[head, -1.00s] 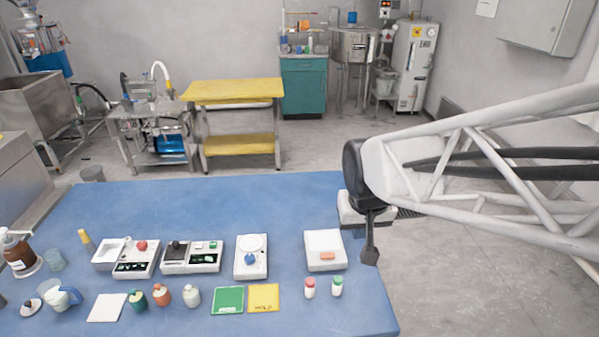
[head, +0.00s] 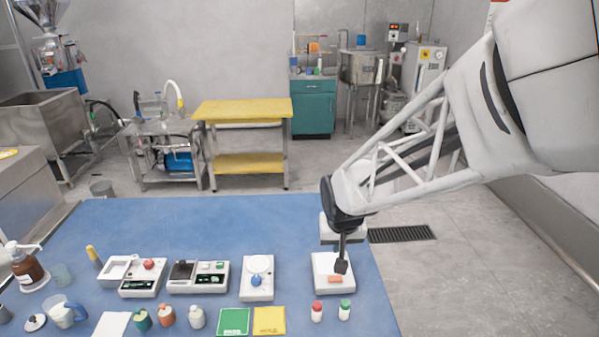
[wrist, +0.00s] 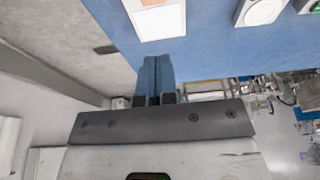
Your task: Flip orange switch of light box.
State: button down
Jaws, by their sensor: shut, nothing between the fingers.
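The light box (head: 322,262) is a white box on the right part of the blue table, with an orange switch (head: 335,280) near its front edge. The box also shows at the top of the wrist view (wrist: 171,24). My gripper (head: 341,268) is shut and empty. In the head view its tip overlaps the box, just behind the switch; I cannot tell whether it touches. In the wrist view its closed fingers (wrist: 157,62) point toward the box, with blue table showing between them.
A white device with a round plate and blue knob (head: 257,281) stands left of the light box. Red-capped (head: 317,312) and green-capped (head: 344,310) bottles stand in front of the box. Green (head: 233,322) and yellow (head: 269,321) cards lie front left. The blue table (head: 210,225) is clear behind.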

jog(key=shift+f, duration=0.1)
send_near(332, 278)
jog(key=x, duration=0.5)
jog(key=shift+w, duration=0.45)
jog(key=shift+f, duration=1.05)
jog(key=shift+f, duration=0.1)
